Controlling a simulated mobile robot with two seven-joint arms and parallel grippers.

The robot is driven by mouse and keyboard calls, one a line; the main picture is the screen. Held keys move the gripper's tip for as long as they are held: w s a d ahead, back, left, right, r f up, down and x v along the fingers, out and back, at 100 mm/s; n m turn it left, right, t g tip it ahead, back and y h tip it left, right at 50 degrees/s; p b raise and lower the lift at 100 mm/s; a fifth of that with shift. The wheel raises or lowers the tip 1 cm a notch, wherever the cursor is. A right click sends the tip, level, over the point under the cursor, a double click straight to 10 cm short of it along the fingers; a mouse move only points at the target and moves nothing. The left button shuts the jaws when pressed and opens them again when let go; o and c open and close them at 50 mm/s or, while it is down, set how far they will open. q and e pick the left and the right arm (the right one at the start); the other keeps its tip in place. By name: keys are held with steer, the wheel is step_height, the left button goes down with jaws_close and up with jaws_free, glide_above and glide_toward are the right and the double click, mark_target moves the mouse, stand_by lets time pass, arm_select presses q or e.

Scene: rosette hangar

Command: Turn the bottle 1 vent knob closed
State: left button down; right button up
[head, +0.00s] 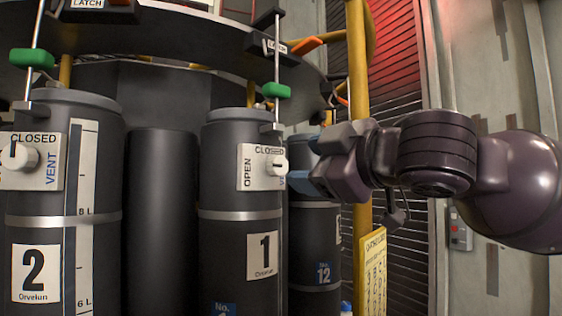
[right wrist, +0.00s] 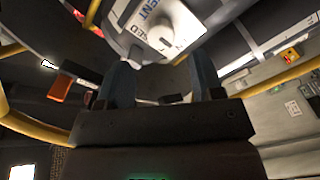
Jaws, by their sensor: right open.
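Bottle 1 (head: 239,238) is a dark grey cylinder with a "1" label in the head view. Its white vent plate (head: 247,180) reads OPEN at the left, CLOSED along the top and VENT at the right. The white vent knob (head: 278,165) sits on that plate; I cannot tell clearly where its mark points. My right gripper (head: 303,178) is just right of the knob, apart from it. In the right wrist view the knob (right wrist: 181,30) lies beyond the open, empty fingers (right wrist: 160,80). My left gripper is not in view.
Bottle 2 (head: 90,250), with its own vent knob (head: 20,157), stands left. Bottle 12 (head: 318,235) is behind at the right. A yellow post (head: 358,110) rises behind my right gripper. Green-handled latch rods (head: 276,91) hang above the bottles.

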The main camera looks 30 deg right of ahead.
mark_target(282, 166)
steer(key=p+x, duration=0.1)
steer(key=x, duration=0.4)
steer(key=shift+w, duration=0.2)
steer(key=shift+x, duration=0.85)
steer(key=shift+c, duration=0.8)
steer(key=c, duration=0.8)
